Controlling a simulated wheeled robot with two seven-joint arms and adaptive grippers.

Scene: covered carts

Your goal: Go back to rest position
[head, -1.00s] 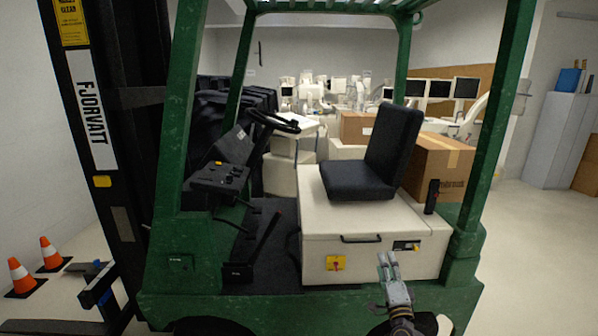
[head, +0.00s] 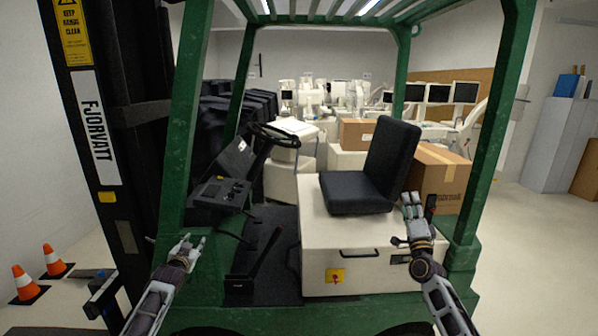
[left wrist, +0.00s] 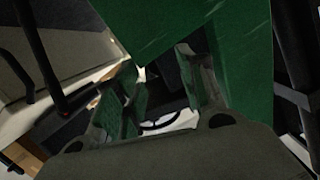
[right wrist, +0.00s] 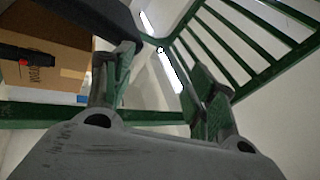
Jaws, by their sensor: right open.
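My left gripper (head: 186,250) is raised at the lower left of the head view, in front of the green forklift frame (head: 490,130). In the left wrist view its two fingers (left wrist: 160,95) are apart with nothing between them. My right gripper (head: 412,205) is at the right of the head view, in front of the cream seat base (head: 335,235) and close to the black seat (head: 385,165). In the right wrist view its fingers (right wrist: 160,85) are apart and empty.
The forklift mast (head: 100,150) stands at the left, with orange cones (head: 25,284) on the floor beside it. Cardboard boxes (head: 440,178) sit behind the seat. Open floor (head: 545,260) lies to the right, before a grey cabinet (head: 555,140).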

